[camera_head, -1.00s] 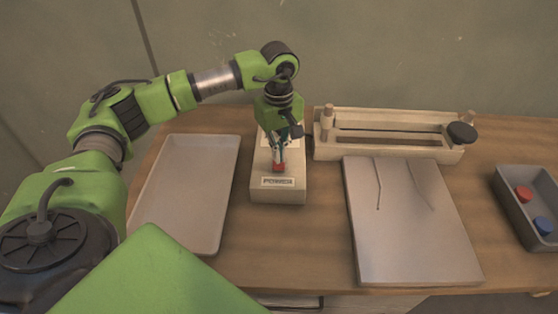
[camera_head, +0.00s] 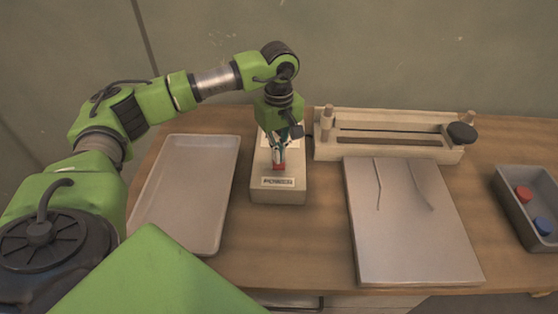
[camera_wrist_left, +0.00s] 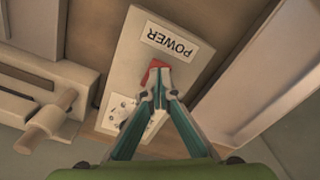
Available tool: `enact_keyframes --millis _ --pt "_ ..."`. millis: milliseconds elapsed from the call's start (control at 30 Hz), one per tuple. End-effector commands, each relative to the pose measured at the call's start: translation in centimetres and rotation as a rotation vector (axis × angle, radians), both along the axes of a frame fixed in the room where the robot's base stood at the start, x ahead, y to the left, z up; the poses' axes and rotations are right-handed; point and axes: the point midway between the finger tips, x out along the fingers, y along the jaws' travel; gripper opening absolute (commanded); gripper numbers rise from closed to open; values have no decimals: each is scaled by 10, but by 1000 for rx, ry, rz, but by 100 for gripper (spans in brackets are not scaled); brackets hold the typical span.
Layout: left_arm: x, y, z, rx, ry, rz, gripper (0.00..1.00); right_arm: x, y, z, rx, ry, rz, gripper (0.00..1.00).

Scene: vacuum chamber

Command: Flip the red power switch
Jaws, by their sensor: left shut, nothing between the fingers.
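The red power switch (camera_head: 279,167) sits on a pale box (camera_head: 277,194) with a POWER label on its near end. In the left wrist view the red switch (camera_wrist_left: 156,66) shows just beyond my fingertips, beside the POWER label (camera_wrist_left: 170,42). My left gripper (camera_head: 277,160) points down over the box, its fingers shut and empty. The fingertips (camera_wrist_left: 158,78) appear at the switch and partly cover it; I cannot tell whether they touch it. My right gripper is in neither view.
A shallow grey tray (camera_head: 185,195) lies left of the box. A wooden fixture with a black knob (camera_head: 461,134) and a grey plate with two thin wires (camera_head: 412,235) are to the right. A grey bin (camera_head: 518,215) at far right holds red and blue pieces.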

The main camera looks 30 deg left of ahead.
Motion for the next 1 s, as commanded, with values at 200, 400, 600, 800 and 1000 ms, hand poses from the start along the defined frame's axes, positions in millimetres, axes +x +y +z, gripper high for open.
enact_keyframes --millis 200,400,600,800,1000 --pt "0 0 -4 0 0 0 0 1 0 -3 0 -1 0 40" --pt "0 0 -7 0 0 0 0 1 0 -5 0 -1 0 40" --pt "0 0 -10 0 0 0 0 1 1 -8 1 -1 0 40" --pt "0 0 -13 0 0 0 0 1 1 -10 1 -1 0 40" --pt "0 0 -16 0 0 0 0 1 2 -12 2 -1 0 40"
